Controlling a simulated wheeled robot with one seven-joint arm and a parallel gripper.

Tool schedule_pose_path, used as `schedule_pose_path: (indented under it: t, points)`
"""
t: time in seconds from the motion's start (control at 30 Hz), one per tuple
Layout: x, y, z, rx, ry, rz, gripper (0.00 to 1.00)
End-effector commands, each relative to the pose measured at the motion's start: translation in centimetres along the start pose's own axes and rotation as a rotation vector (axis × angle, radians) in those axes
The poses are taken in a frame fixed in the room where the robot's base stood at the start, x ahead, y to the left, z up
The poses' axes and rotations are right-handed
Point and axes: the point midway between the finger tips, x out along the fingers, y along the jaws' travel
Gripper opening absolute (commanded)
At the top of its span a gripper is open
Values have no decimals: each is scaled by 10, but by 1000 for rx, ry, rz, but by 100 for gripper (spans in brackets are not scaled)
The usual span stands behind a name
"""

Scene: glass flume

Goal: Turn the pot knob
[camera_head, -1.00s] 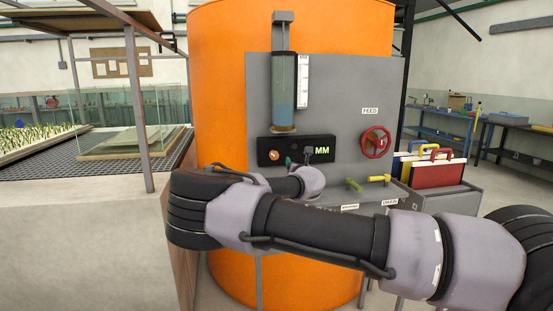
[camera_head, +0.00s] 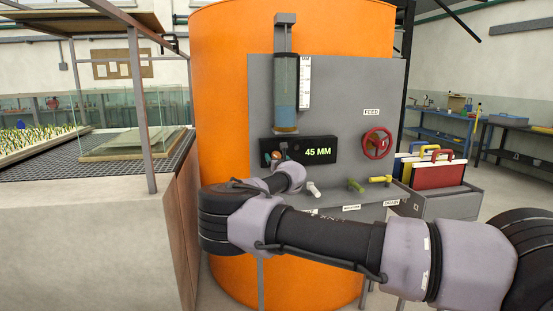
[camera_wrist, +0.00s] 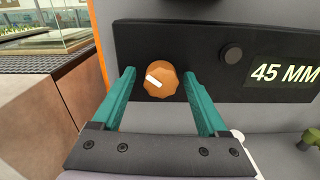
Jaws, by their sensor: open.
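The pot knob (camera_wrist: 165,86) is an orange, scalloped knob on the black panel (camera_wrist: 209,82). Its white pointer mark points left and slightly up. My gripper (camera_wrist: 158,76) is open, with its two teal fingers on either side of the knob in the wrist view. Gaps show between the fingers and the knob, and I cannot tell any contact. The panel's green display (camera_head: 318,152) reads 45 MM. In the head view my gripper (camera_head: 276,157) is at the panel's left end, where it and my wrist partly hide the knob.
A water column (camera_head: 285,90) hangs above the panel. A red handwheel (camera_head: 376,144) is to the right. White (camera_head: 313,189), green (camera_head: 355,186) and yellow (camera_head: 380,180) valve handles sit below. A small black button (camera_wrist: 232,54) is right of the knob. A concrete-sided bench (camera_head: 90,235) stands left.

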Motion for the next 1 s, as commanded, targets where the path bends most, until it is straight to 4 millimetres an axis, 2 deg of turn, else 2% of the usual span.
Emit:
schedule_pose_path:
  t: [0.3,0.37,0.5,0.53,0.77,1.0]
  points:
    - [4,0,0,0,0,0,76]
    - [4,0,0,0,0,0,57]
    - [3,0,0,0,0,0,4]
    - [3,0,0,0,0,0,0]
    - [3,0,0,15,0,0,0]
    - [4,0,1,115,-1,0,0]
